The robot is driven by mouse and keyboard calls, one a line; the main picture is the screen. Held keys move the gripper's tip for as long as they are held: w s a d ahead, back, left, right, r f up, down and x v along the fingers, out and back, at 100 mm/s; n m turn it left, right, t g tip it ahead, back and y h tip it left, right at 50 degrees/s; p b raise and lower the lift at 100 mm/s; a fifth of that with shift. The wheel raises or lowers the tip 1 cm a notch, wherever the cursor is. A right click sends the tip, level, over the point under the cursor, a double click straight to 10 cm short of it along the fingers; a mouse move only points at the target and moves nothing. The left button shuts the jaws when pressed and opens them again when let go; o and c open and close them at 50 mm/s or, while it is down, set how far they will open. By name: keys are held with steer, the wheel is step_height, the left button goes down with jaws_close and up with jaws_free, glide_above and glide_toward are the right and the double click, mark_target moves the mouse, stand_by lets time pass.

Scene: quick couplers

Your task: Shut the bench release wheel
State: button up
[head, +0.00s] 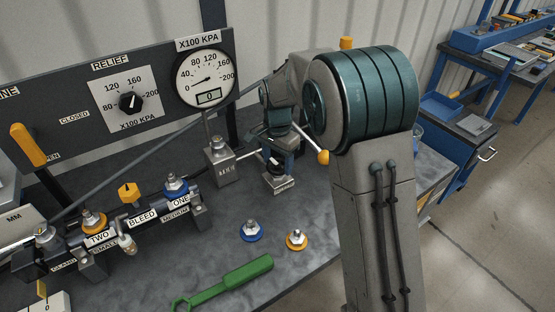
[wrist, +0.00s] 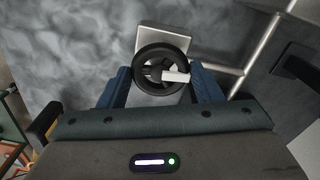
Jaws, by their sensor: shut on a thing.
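The release wheel is a small black handwheel (wrist: 153,72) with spokes and a pale bar across its hub. It sits in front of a light grey block in the wrist view. My gripper (wrist: 162,78) has one blue finger on each side of the wheel, shut on its rim. In the head view the wheel (head: 273,164) shows as a dark disc low under my wrist, partly hidden by my gripper (head: 278,152). A small label (head: 284,187) is on its base, too small to read surely.
A metal block fitting (head: 221,165) stands just left of the wheel, with piping running beside it. A pressure gauge (head: 205,72) reads near 0. Blue (head: 251,231) and orange (head: 297,240) couplers and a green wrench (head: 224,284) lie on the front of the bench.

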mark_target(276, 165)
steer(key=shift+m, duration=0.5)
steer(key=o, duration=1)
step_height(276, 165, up, 14)
steer(key=shift+f, duration=0.1)
steer(key=shift+a, duration=0.1)
